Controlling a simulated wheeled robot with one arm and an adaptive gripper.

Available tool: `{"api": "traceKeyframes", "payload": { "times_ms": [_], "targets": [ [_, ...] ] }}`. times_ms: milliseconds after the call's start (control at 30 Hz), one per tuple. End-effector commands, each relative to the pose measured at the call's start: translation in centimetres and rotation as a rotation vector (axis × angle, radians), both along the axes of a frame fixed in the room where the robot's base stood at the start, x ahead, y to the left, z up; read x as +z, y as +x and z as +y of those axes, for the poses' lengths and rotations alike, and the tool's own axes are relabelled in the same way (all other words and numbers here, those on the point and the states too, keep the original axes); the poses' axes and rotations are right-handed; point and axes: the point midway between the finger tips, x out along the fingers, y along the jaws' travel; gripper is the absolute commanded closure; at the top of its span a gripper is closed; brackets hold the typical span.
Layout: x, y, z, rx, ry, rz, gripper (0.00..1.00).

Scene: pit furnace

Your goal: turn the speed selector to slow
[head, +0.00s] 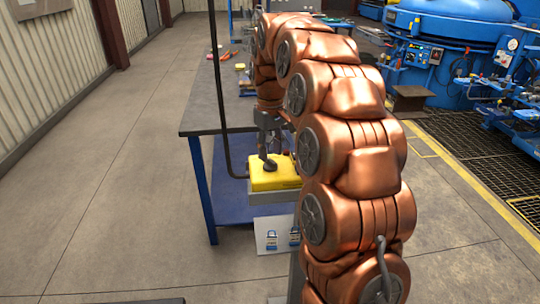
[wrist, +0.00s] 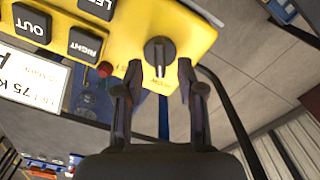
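The speed selector (wrist: 160,50) is a black knob with a pale line on the yellow control pendant (wrist: 205,38), near one end of its face. Partly hidden lettering, seemingly ending in "OW", is printed under the knob, and a piece of another label shows to its left. My gripper (wrist: 160,65) is open, one fingertip on each side of the knob's lower part, with a visible gap on both sides. In the head view the yellow pendant (head: 262,180) hangs beside the workbench, with my gripper (head: 268,160) over its top; the knob cannot be made out there.
The workbench (head: 205,105) stands behind; floor to the left is clear.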

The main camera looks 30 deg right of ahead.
Motion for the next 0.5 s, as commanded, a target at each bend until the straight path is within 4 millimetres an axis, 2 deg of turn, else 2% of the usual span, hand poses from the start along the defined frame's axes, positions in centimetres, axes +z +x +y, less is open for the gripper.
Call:
{"api": "traceKeyframes", "payload": {
  "times_ms": [200, 500],
  "targets": [
    [3.1, 0.2, 0.0, 0.001, -0.002, -0.006, 0.61],
    [6.5, 0.2, 0.0, 0.000, 0.000, -0.003, 0.61]
  ]
}}
